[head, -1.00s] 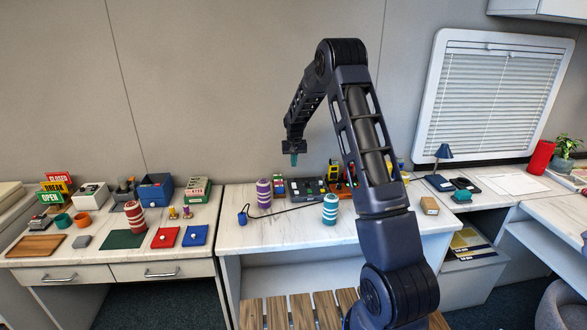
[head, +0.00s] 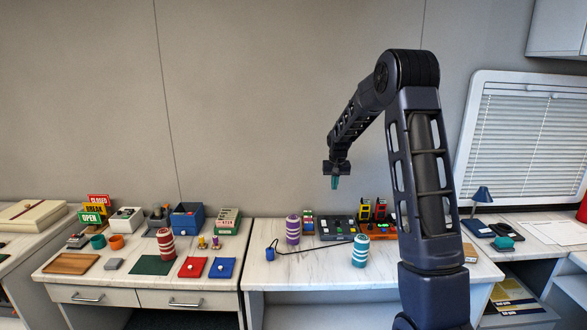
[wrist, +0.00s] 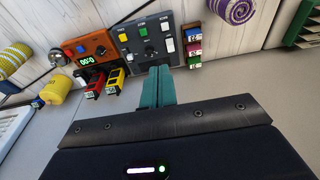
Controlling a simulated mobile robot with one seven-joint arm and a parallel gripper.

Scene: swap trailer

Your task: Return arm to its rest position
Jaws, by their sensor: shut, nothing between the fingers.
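My gripper (head: 335,181) hangs from my raised arm above the right-hand counter (head: 300,268), its teal fingers pointing down. The fingers are together with nothing between them. In the wrist view the teal fingers (wrist: 159,87) show shut in front of a grey control box (wrist: 150,44). The gripper is apart from everything on the counter. My arm rises at the right of the head view, bent at the elbow.
A purple striped cylinder (head: 292,230) and a teal striped cylinder (head: 361,251) stand on the right-hand counter. A red striped cylinder (head: 166,245), a blue bin (head: 187,217) and several small items fill the left counter. The wall space above is clear.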

